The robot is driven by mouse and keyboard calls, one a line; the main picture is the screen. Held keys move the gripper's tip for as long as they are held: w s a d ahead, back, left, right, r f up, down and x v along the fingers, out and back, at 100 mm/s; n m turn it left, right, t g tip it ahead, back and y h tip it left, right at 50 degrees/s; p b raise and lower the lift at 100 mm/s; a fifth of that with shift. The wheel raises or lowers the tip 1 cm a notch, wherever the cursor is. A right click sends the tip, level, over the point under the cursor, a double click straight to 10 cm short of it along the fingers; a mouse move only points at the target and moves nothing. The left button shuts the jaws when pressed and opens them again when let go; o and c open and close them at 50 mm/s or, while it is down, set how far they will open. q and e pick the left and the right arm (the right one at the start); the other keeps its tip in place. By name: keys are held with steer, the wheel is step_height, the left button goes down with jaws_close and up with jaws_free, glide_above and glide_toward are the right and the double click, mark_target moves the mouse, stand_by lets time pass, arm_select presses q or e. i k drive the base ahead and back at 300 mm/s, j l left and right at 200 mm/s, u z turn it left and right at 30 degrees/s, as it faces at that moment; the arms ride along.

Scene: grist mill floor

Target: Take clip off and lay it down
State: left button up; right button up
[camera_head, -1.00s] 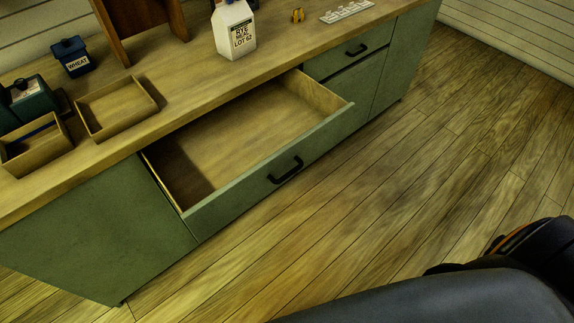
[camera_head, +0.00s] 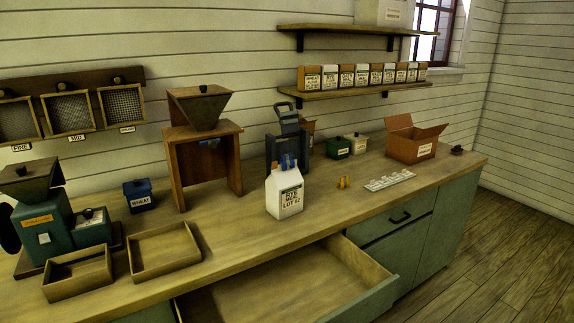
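A white paper bag (camera_head: 285,194) labelled rye meal, lot 62, stands upright on the wooden counter (camera_head: 240,225). Small blue and orange pieces (camera_head: 287,162) show at its top edge. They look like a clip, but they are too small to tell whether they grip the bag or belong to something behind it. A small yellow-orange object (camera_head: 343,183) sits on the counter to the right of the bag. Neither of my grippers is in view.
An open drawer (camera_head: 372,297) juts out below the counter. A dark upright device (camera_head: 291,125) stands behind the bag. A white label strip (camera_head: 389,180) and an open cardboard box (camera_head: 413,142) are to the right. Two shallow wooden trays (camera_head: 163,252) (camera_head: 77,276) are at left. Bare counter lies around the bag.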

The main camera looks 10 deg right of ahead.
mark_target(286, 160)
steer(key=l+u, duration=0.15)
steer(key=u, duration=0.25)
steer(key=i+l+u, duration=0.1)
steer(key=u, duration=0.3)
steer(key=l+u, duration=0.55)
steer(key=l, duration=0.3)
steer(key=k+l+u, duration=0.15)
steer(key=l, duration=0.3)
steer(key=k+l+u, duration=0.1)
steer(key=l, duration=0.4)
steer(key=k+l+u, duration=0.15)
steer(key=l, duration=0.3)
steer(key=k+l+u, duration=0.15)
steer(key=l, duration=0.25)
steer(key=i+l, duration=0.05)
